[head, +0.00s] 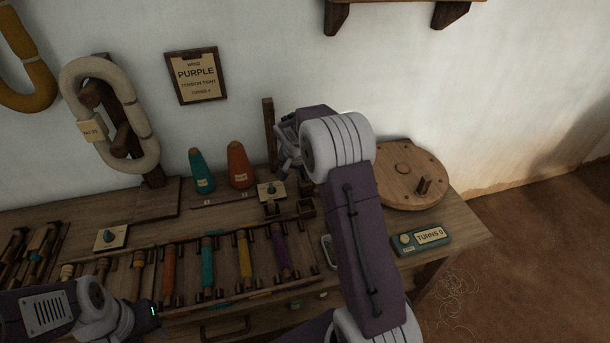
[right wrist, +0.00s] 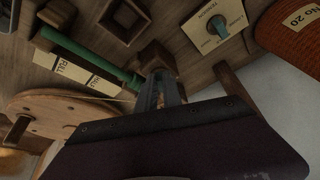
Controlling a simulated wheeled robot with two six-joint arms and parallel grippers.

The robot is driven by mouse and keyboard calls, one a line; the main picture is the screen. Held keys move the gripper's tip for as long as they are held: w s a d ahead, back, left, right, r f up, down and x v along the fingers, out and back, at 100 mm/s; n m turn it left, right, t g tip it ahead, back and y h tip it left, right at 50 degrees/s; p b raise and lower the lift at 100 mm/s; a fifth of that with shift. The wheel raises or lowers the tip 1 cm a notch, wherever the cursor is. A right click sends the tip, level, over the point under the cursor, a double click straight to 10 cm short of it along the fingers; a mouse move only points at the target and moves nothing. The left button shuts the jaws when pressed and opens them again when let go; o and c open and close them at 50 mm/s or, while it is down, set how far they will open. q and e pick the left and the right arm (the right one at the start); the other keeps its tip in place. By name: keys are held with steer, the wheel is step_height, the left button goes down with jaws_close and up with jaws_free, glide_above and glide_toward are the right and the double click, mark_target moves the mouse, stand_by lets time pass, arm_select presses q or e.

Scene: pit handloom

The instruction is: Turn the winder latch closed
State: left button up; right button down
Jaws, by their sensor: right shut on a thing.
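My right gripper (head: 287,160) is at the winder on the back of the bench, beside the upright wooden post (head: 269,130). In the right wrist view its fingers (right wrist: 164,92) are shut at a small wooden block (right wrist: 156,57), which I take to be the winder latch; the fingers and wrist hide much of it. A green rod (right wrist: 85,50) runs up to this block, beside cream labels. The round wooden winder wheel (head: 395,165) with its peg handle stands to the right. My left gripper (head: 150,310) is low at the left; its fingers do not show clearly.
A counter box (head: 420,240) reads TURNS 0. An orange cone (head: 239,165) and a teal cone (head: 201,172) stand left of the right gripper, near a tension knob plate (head: 272,192). A rack of coloured bobbins (head: 208,265) fills the bench front. A card (head: 196,75) reads PURPLE.

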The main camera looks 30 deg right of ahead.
steer(key=m, duration=0.2)
steer(key=shift+w+a+m+g+h, duration=0.15)
steer(key=shift+w+m+g+h, duration=0.05)
steer(key=shift+m+g+h, duration=0.2)
steer(key=m, duration=0.1)
steer(key=m+g+p, duration=0.1)
steer(key=shift+w+a+r+m, duration=0.1)
steer(key=shift+w+r+m, duration=0.1)
steer(key=shift+m, duration=0.2)
steer(key=m+p, duration=0.1)
steer(key=m+g+p, duration=0.1)
steer(key=m+p, duration=0.2)
steer(key=shift+w+g+h, duration=0.3)
steer(key=shift+w+f+m+g+p, duration=0.15)
steer(key=shift+m+g+p, duration=0.35)
steer(key=shift+m+p, duration=0.65)
steer(key=c, duration=1.5)
jaws_free()
steer(key=s+p+v, duration=0.1)
steer(key=p+v, duration=0.1)
steer(key=v, duration=0.7)
steer(key=shift+w, duration=0.45)
